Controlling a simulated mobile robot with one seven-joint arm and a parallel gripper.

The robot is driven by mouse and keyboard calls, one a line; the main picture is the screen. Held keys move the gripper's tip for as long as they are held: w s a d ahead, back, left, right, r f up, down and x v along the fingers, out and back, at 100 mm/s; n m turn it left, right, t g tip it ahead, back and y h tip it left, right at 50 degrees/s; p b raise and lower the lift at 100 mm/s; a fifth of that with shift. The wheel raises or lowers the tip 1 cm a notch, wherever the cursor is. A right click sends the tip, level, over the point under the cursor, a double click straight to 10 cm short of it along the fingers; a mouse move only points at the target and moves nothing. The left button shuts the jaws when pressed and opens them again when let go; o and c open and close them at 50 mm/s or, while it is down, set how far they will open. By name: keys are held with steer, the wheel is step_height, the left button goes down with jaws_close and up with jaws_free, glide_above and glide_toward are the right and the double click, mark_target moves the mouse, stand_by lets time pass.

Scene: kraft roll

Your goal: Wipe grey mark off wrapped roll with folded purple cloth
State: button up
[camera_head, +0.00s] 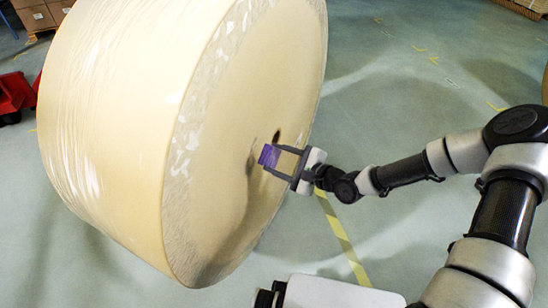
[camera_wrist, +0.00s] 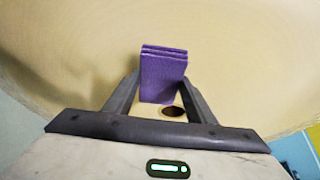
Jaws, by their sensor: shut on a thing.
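The wrapped roll (camera_head: 115,110) is large and cream-coloured, lying on its side with its flat end facing right; that end also fills the wrist view (camera_wrist: 80,65). The folded purple cloth (camera_head: 268,156) is between the fingers of my gripper (camera_head: 276,160). My gripper is shut on the cloth and is at the roll's flat end, near the dark core hole (camera_head: 277,136). In the wrist view the cloth (camera_wrist: 163,78) stands out past the fingertips, with the hole just below it. I cannot tell whether the cloth touches the roll. I cannot make out the grey mark for certain; shadows lie on the end face.
Cardboard boxes (camera_head: 35,15) stand at the top left, and a red object (camera_head: 14,93) is at the left edge. A yellow floor line (camera_head: 340,235) runs below my gripper. The green-grey floor (camera_head: 410,100) to the right of the roll is mostly free.

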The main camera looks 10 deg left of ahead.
steer(key=shift+s+d, duration=0.15)
steer(key=shift+d, duration=0.6)
steer(key=shift+s+d, duration=0.15)
steer(key=shift+d, duration=0.55)
steer(key=shift+w+a+r, duration=0.1)
steer(key=shift+w+a, duration=0.1)
steer(key=shift+a, duration=0.95)
steer(key=shift+w+a+r, duration=0.1)
steer(key=shift+w+a, duration=0.1)
steer(key=shift+a, duration=0.9)
steer(key=shift+w+a, duration=0.2)
steer(key=shift+a, duration=0.95)
steer(key=shift+w+a, duration=0.2)
steer(key=shift+a, duration=0.85)
steer(key=shift+w+b, duration=0.1)
steer(key=shift+b, duration=0.25)
